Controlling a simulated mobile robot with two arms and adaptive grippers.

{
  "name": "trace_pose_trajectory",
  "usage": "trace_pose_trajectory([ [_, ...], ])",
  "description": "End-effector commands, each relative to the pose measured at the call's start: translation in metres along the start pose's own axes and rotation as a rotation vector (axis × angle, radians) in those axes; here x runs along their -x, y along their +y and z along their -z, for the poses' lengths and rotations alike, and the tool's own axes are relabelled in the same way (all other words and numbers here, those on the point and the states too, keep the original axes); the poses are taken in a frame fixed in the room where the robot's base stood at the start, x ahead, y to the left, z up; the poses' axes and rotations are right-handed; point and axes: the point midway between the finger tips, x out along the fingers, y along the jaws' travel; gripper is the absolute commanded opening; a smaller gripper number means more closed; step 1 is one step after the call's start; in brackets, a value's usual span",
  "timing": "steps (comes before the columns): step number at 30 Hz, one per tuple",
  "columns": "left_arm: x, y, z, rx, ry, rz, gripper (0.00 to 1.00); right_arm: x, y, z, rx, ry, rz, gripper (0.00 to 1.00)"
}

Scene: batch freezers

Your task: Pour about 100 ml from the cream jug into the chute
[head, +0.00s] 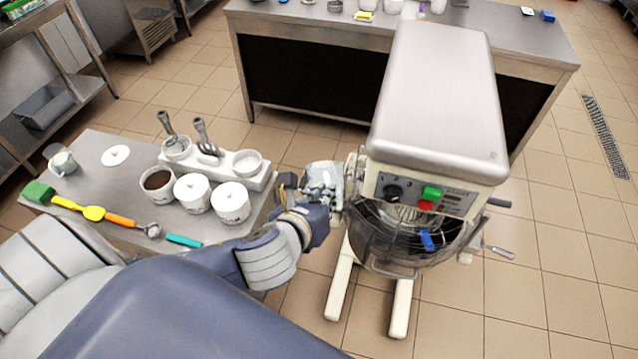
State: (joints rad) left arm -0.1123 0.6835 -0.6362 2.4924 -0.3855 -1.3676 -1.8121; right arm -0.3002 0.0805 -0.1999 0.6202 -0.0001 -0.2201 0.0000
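My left gripper (322,199) is at the left side of the planetary mixer (437,105). It appears shut on a clear, whitish jug (324,174), probably the cream jug, held up beside the mixer head. The gripper partly hides the jug, so its tilt and fill level are hard to tell. The chute is not clearly made out; a pale part (352,178) at the mixer's left side, close to the jug, may be it. The wire guard (385,238) surrounds the bowl below the head. My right gripper is not in view.
A steel table (110,185) on the left holds white pots (232,203), a tray of utensils (262,182), spatulas (94,213) and a small pale jug (62,161). A steel counter (300,22) stands behind the mixer. Tiled floor is open on the right.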

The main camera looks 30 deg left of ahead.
Motion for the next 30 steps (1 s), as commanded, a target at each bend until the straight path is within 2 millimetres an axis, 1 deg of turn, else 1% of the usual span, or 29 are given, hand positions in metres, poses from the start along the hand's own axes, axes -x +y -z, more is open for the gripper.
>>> trace_pose_trajectory([
  [1,0.013,-0.007,-0.018,-0.005,-0.007,0.002,0.0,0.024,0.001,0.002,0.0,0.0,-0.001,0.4],
  [4,0.014,-0.007,-0.014,-0.018,-0.03,0.003,0.0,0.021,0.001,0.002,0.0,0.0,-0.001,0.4],
  [6,0.012,-0.006,-0.005,-0.029,-0.049,0.004,0.0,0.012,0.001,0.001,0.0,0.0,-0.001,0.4],
  [11,0.013,-0.006,0.007,-0.055,-0.101,0.007,0.0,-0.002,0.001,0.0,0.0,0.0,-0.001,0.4],
  [16,0.011,-0.006,0.025,-0.085,-0.157,0.01,0.0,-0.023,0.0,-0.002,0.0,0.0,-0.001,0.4],
  [30,-0.002,0.001,0.07,-0.153,-0.279,0.012,0.0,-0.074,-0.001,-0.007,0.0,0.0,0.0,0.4],
])
